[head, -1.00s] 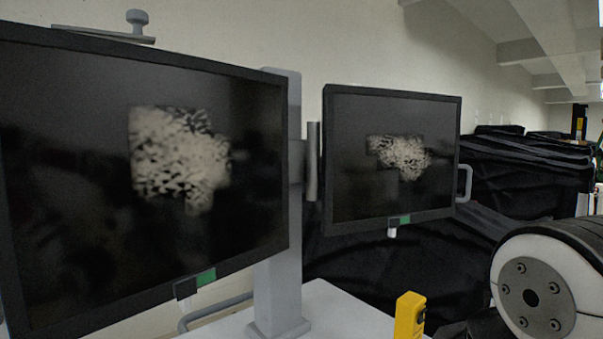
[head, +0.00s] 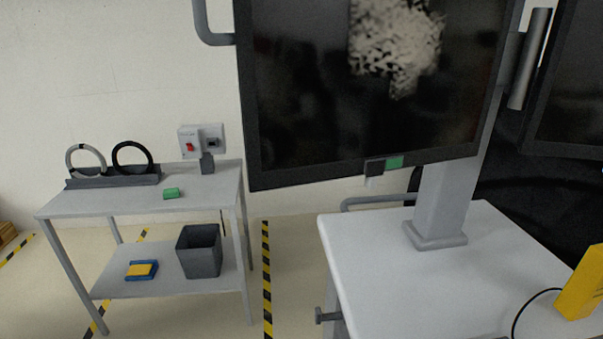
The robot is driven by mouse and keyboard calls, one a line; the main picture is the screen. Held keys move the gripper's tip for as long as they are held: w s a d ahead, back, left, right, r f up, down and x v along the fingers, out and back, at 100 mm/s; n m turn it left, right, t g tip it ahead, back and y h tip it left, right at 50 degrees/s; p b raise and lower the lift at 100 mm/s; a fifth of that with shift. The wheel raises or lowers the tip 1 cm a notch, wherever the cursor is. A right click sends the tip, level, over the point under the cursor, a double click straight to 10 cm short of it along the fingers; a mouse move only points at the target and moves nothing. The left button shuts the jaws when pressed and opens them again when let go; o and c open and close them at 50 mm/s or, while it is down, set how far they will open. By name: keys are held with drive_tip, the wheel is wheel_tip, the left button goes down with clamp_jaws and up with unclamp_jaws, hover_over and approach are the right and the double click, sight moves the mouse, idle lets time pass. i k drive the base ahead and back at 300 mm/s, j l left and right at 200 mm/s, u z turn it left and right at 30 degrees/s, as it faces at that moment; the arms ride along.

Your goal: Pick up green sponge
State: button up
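A small green block that looks like the green sponge (head: 174,193) lies on the top shelf of a grey metal cart (head: 92,203) at the left in the head view. It rests near the right part of that shelf, with bare surface around it. My gripper is not in view.
The cart's top also holds two rings on a dark stand (head: 113,177); its lower shelf has a dark bin (head: 200,251) and a blue-yellow item (head: 142,270). A large monitor (head: 300,110) on a white table (head: 390,260) stands right. A yellow object (head: 583,285) is at the right edge.

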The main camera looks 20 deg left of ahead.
sight(172, 193)
drive_tip(key=j+u, duration=0.3)
drive_tip(key=j, duration=0.55)
drive_tip(key=j+u, duration=0.3)
drive_tip(key=j, duration=0.55)
drive_tip(key=j+u, duration=0.3)
drive_tip(key=j, duration=0.55)
drive_tip(key=i, duration=1.95)
